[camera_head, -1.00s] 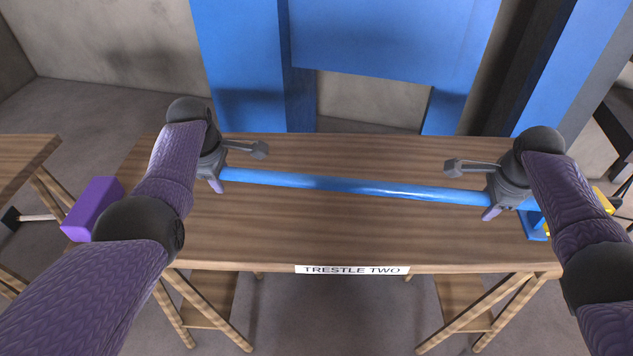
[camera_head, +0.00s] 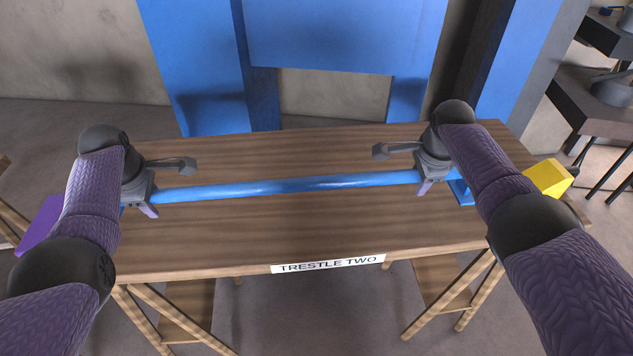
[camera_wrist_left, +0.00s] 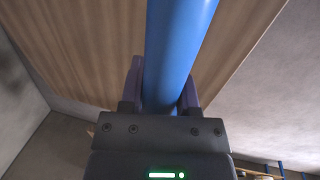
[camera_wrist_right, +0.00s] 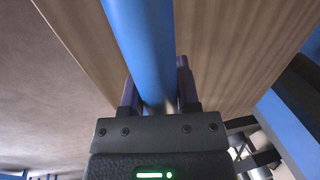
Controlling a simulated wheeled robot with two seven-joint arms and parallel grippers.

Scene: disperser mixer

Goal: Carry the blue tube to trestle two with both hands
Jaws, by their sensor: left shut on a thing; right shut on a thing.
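The long blue tube (camera_head: 290,186) runs left to right above the tabletop of trestle two (camera_head: 230,238). The white label reading TRESTLE TWO (camera_head: 328,264) is on its front edge. My left gripper (camera_head: 148,203) is shut on the tube near its left end; the tube lies between its fingers in the left wrist view (camera_wrist_left: 175,60). My right gripper (camera_head: 427,180) is shut on it near its right end, as the right wrist view (camera_wrist_right: 142,45) also shows. I cannot tell whether the tube touches the wood.
A purple block (camera_head: 40,224) shows at the left and a yellow block (camera_head: 549,178) at the right end of the table. A blue piece (camera_head: 461,190) is beside my right gripper. A large blue structure (camera_head: 345,35) stands behind. The tabletop's middle is clear.

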